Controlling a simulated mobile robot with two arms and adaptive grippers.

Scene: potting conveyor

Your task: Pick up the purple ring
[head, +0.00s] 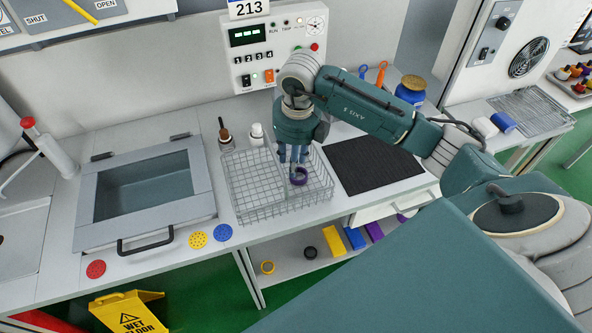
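The purple ring (299,177) is in the right part of the wire basket (240,213) on the counter. My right arm comes in from the right and bends down over the basket. My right gripper (295,165) points down with its fingertips at the ring. The fingers are small and partly hidden by the wrist, so I cannot tell whether they are open, shut or touching the ring. My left gripper is not in view.
A lidded basin (145,188) is left of the basket, with red, yellow and blue discs (198,240) in front. A black ribbed mat (372,165) lies to the right. Bottles (257,134) stand behind the basket. A control panel (272,55) is on the wall.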

